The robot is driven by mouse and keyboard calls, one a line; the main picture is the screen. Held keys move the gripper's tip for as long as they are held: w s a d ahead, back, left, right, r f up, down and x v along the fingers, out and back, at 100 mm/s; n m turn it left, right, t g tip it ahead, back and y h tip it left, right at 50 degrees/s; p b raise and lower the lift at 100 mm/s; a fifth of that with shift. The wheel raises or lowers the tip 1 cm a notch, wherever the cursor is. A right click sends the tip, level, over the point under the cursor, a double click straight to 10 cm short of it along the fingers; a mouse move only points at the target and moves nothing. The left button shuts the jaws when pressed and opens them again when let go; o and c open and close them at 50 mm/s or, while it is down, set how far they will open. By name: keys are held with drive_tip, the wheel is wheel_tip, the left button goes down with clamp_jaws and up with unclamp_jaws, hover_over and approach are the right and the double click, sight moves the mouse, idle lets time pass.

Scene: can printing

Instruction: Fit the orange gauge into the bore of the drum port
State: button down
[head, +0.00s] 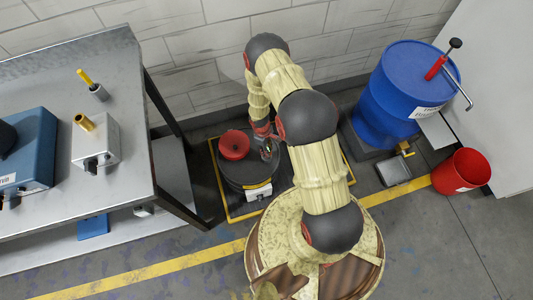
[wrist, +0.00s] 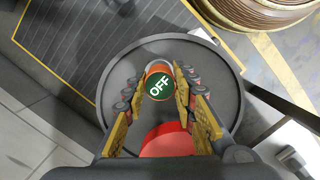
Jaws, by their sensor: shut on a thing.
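The orange gauge (wrist: 151,70) has a round green end marked OFF and sits between the fingers of my gripper (wrist: 160,88) in the wrist view. The fingers are shut on it from both sides. The dark drum (wrist: 118,62) lies below. A pale grey ring, apparently the drum port (wrist: 178,53), shows just beyond the gauge. The gauge overlaps the port, and its lower end is hidden, so I cannot tell whether it is in the bore. In the head view my gripper (head: 268,145) is over the right part of the drum top (head: 245,177), largely hidden by my arm.
A red round part (head: 235,145) sits on the drum top, close to my gripper. The drum stands on a yellow-edged mat (head: 218,192). A metal bench (head: 130,155) stands left, a blue drum (head: 400,85) and a red bucket (head: 460,172) right. A wall is behind.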

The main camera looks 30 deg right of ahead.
drive_tip(key=shift+w+a+f, duration=0.15)
drive_tip(key=shift+w+f, duration=0.15)
drive_tip(key=shift+f, duration=0.1)
drive_tip(key=f+b, duration=0.2)
drive_tip(key=f, duration=0.1)
drive_tip(key=shift+w+f, duration=0.2)
drive_tip(key=shift+r, duration=0.1)
drive_tip(key=c, duration=1.9)
unclamp_jaws()
drive_tip(key=shift+f, duration=0.2)
drive_tip(key=o, duration=0.4)
drive_tip(key=shift+o, duration=0.2)
drive_tip(key=shift+r, duration=0.1)
